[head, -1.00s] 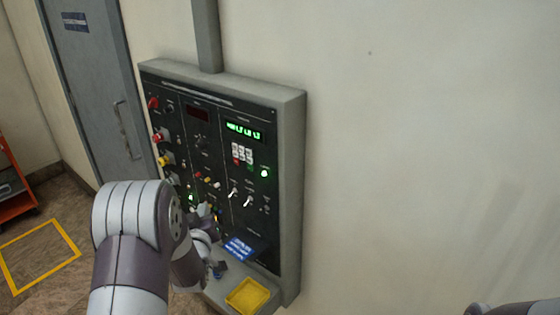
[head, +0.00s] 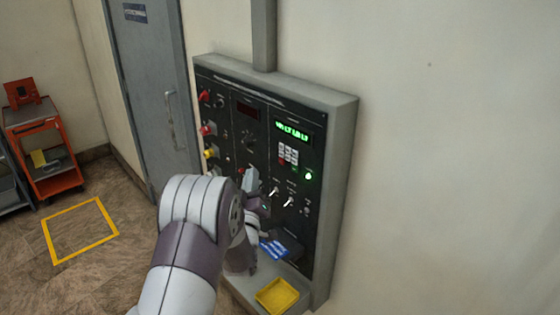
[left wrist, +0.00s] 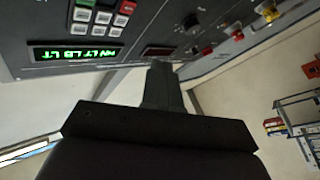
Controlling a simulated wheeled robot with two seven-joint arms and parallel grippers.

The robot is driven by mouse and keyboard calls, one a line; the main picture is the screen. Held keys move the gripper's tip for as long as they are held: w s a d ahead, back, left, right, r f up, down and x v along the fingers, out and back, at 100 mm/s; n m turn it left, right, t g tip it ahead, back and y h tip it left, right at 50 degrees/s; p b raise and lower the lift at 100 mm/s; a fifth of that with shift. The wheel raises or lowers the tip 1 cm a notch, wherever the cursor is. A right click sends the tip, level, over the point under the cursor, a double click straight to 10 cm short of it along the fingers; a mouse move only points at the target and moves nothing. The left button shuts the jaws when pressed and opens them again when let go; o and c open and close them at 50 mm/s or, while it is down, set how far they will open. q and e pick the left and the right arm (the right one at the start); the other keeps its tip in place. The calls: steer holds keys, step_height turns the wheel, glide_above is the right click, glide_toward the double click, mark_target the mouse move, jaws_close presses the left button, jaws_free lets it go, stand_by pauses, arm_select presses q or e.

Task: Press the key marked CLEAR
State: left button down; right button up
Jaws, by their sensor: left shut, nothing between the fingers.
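The keypad (head: 288,154) sits on the dark wall panel, below a lit green display (head: 293,132). It has several pale keys, a red key (head: 281,161) and a green key (head: 295,168). The key lettering is too small to read, so I cannot tell which key is CLEAR. My left gripper (head: 252,178) is shut and empty, in front of the panel, left of and below the keypad. In the left wrist view the shut fingers (left wrist: 162,70) point toward the panel; the keypad (left wrist: 102,14) appears inverted at upper left, apart from them. My right gripper is out of view.
Toggle switches (head: 289,201) and a green lamp (head: 308,175) lie below and right of the keypad. Coloured knobs line the panel's left side. A yellow tray (head: 278,296) rests on the lower ledge. An orange cart (head: 45,150) stands at far left.

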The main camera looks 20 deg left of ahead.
mark_target(282, 161)
arm_select(q)
steer(key=w+d+b, duration=0.1)
steer(key=w+d, duration=0.1)
steer(key=w, duration=0.3)
steer(key=shift+w+d, duration=0.25)
stand_by(1.8)
steer(key=shift+w+d+b, duration=0.15)
steer(key=shift+w+b, duration=0.2)
steer(key=shift+b, duration=0.1)
